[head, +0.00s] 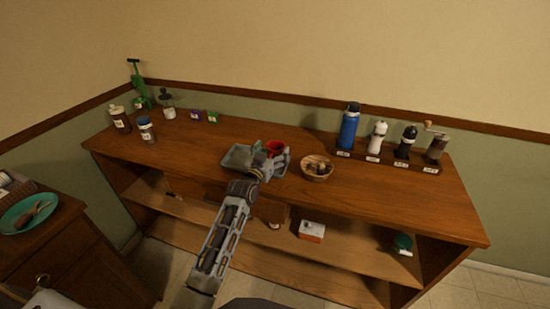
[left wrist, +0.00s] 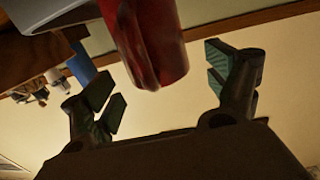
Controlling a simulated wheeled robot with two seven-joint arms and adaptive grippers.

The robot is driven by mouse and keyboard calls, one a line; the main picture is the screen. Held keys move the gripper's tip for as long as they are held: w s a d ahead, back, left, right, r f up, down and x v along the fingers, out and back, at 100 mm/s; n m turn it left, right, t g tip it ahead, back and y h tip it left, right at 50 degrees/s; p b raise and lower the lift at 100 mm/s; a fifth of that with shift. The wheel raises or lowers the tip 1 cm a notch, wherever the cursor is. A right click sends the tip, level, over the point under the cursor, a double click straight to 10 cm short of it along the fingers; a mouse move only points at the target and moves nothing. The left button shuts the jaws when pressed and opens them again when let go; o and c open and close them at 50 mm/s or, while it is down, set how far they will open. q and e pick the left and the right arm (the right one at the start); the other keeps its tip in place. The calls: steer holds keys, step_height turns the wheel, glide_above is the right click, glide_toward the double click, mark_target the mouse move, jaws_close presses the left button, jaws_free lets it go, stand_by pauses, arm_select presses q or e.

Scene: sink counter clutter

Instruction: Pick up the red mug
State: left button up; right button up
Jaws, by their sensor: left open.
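The red mug (head: 274,148) stands on the wooden counter near its middle, partly hidden behind my left gripper (head: 266,162). In the left wrist view the mug (left wrist: 150,40) is large, at the top, between the two spread fingers of the left gripper (left wrist: 162,86). The gripper is open. A gap shows between the mug and each finger, and I see no contact. My right gripper is not in view.
A grey tray-like thing (head: 237,155) lies just left of the mug. A wooden bowl (head: 317,168) is close on the right. A blue bottle (head: 349,127) and several grinders stand on a rack further right. Jars stand at the left end. The counter's front right is clear.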

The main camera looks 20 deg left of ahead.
arm_select(q)
steer(key=shift+w+d, duration=0.1)
steer(key=shift+w, duration=1.2)
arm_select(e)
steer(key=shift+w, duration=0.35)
arm_select(q)
steer(key=shift+c, duration=0.4)
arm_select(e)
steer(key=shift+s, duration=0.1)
arm_select(q)
steer(key=c, duration=1.3)
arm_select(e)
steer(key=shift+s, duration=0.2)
arm_select(q)
steer(key=shift+o, duration=0.2)
steer(key=shift+r, duration=0.1)
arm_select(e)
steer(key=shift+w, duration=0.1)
